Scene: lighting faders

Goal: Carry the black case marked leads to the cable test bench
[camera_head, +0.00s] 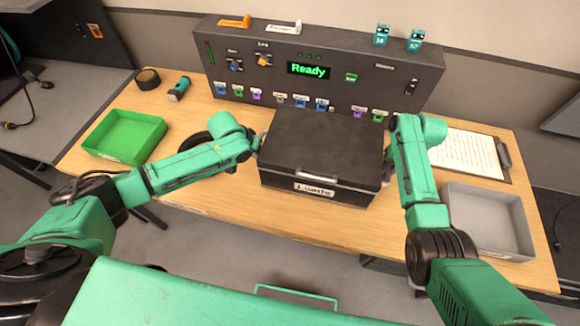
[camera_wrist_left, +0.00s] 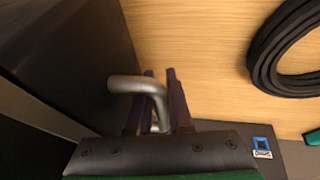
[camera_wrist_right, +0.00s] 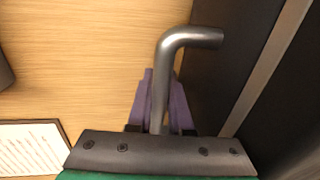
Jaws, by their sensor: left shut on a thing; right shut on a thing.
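The black case (camera_head: 325,142) has a white label reading "Leads" (camera_head: 315,189) and a front bar handle. It is at the bench (camera_head: 220,195), in front of the dark test panel whose screen reads "Ready" (camera_head: 308,70). My left gripper (camera_head: 255,146) is shut on a metal side handle (camera_wrist_left: 135,86), on the case's left side. My right gripper (camera_head: 392,130) is shut on the matching side handle (camera_wrist_right: 180,50), on the right side. I cannot tell whether the case's underside touches the bench top.
A green tray (camera_head: 125,137) is at the left of the bench, with a teal cylinder (camera_head: 179,90) and a black roll (camera_head: 148,79) behind it. A grey tray (camera_head: 487,221) and clipboard (camera_head: 467,152) are at the right. A coiled black cable (camera_wrist_left: 290,50) lies left of the case.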

